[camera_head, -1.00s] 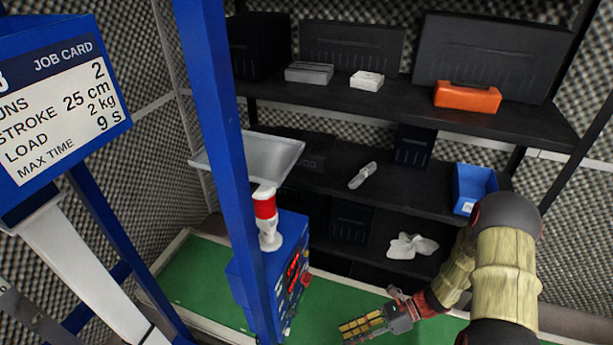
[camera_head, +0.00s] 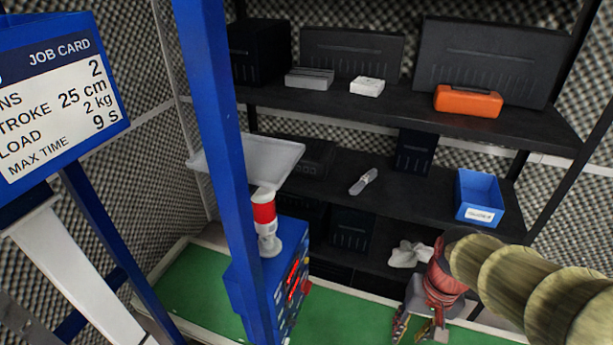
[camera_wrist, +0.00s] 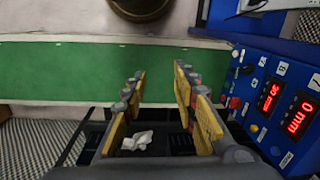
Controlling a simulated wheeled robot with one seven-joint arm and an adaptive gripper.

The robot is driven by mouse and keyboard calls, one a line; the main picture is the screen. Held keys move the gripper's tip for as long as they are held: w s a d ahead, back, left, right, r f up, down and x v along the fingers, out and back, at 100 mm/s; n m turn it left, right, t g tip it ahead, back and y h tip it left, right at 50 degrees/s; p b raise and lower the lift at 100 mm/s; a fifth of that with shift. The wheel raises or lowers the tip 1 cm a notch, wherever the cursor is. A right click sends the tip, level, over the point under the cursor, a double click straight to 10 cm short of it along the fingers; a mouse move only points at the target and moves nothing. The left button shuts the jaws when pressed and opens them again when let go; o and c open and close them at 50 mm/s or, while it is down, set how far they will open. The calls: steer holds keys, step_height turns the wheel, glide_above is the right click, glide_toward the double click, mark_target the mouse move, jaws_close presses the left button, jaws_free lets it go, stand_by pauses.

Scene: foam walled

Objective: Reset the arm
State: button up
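My gripper (camera_head: 420,327) hangs from my arm at the lower right of the head view, fingers pointing down above the green floor strip (camera_head: 345,318). In the wrist view my gripper (camera_wrist: 159,76) has its two yellow-padded fingers spread apart, with nothing held between them. Its fingertips appear over the green strip (camera_wrist: 70,70). My arm, in a tan ribbed sleeve, reaches in from the right edge of the head view and hides what lies behind it.
Left of my gripper stands a blue machine (camera_head: 262,290) with red displays and a red-and-white beacon (camera_head: 265,218). Dark shelves behind hold a blue bin (camera_head: 480,196), an orange case (camera_head: 468,101) and a crumpled white cloth (camera_head: 408,254). A blue post (camera_head: 222,130) stands left.

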steer(key=s+a+r+n+t+h+b, duration=0.1)
steer(key=r+t, duration=0.4)
steer(key=r, duration=0.7)
steer(key=shift+s+a+n+t, duration=0.3)
steer(key=shift+s+a+n, duration=0.6)
steer(key=shift+s+a, duration=0.15)
